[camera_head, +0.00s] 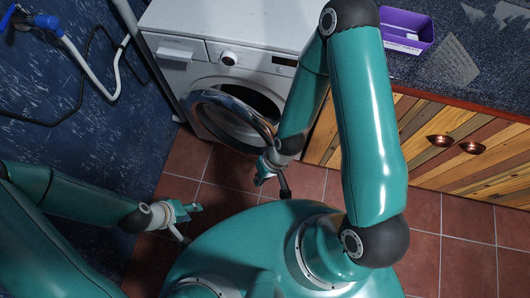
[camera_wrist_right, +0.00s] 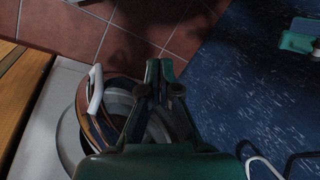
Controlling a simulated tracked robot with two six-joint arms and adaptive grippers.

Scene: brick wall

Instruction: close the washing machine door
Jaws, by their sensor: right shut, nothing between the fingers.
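The white washing machine (camera_head: 235,22) stands at the back in the head view. Its round, chrome-rimmed door (camera_head: 240,106) stands open, swung out in front of the dark drum opening. My right gripper (camera_head: 268,172) is shut and empty near the door's right, lower edge; contact cannot be told. In the right wrist view, its closed fingers (camera_wrist_right: 159,72) overlap the door (camera_wrist_right: 118,98), and a white handle-like piece (camera_wrist_right: 95,92) shows beside them. My left gripper (camera_head: 186,220) is open and empty at lower left, apart from the door.
A wooden cabinet (camera_head: 430,130) with a dark countertop (camera_head: 395,68) stands right of the machine. A purple box (camera_head: 407,28) sits on the counter. A white hose (camera_head: 88,75) and blue tap (camera_head: 45,22) are on the blue wall at left. Red floor tiles (camera_head: 190,160) lie clear before the machine.

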